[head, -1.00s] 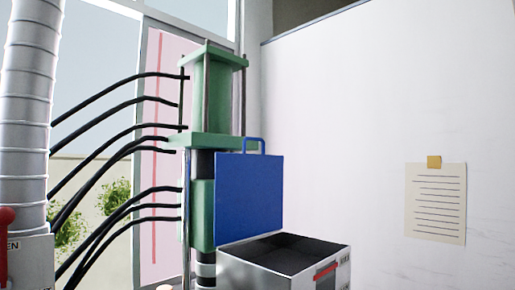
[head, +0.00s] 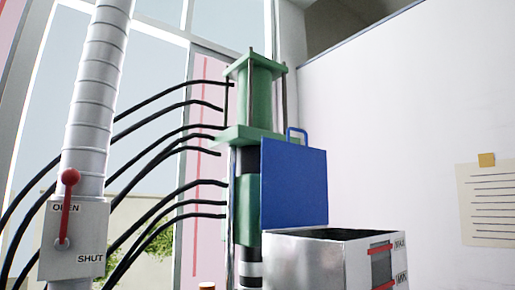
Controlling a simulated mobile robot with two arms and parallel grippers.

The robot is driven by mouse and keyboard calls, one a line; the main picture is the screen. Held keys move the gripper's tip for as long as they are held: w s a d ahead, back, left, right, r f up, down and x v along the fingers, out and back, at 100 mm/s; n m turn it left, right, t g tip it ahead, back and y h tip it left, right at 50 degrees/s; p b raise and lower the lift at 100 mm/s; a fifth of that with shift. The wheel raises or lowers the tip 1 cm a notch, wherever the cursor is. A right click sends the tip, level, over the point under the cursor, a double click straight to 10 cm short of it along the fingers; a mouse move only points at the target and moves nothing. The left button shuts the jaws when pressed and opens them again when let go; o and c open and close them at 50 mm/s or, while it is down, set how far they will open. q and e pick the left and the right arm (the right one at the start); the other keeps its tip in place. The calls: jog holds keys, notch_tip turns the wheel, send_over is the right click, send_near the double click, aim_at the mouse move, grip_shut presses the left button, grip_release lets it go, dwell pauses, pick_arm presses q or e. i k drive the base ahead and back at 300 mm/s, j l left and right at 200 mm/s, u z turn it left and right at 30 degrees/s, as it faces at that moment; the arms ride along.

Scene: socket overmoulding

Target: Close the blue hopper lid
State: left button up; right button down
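The blue hopper lid (head: 294,186) stands upright, open, at the back edge of the grey metal hopper (head: 310,262). A blue loop handle (head: 296,132) sticks up from the lid's top edge. The hopper's dark opening shows below the lid. The hopper's front has a window with red marks and the labels MAX and MIN. Neither of my grippers is in view.
A green press (head: 256,105) with black hoses stands behind the hopper. At left is a ribbed metal duct (head: 90,110) with a box marked OPEN and SHUT and a red-knobbed lever (head: 68,200) pointing up. A note hangs on the right wall.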

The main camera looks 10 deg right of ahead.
aim_at(295, 190)
jog(key=i+l+u, duration=0.15)
jog(key=l+u, duration=0.25)
jog(key=i+l+u, duration=0.1)
jog(key=l+u, duration=0.65)
jog(key=i+j, duration=0.05)
jog(key=j, duration=0.05)
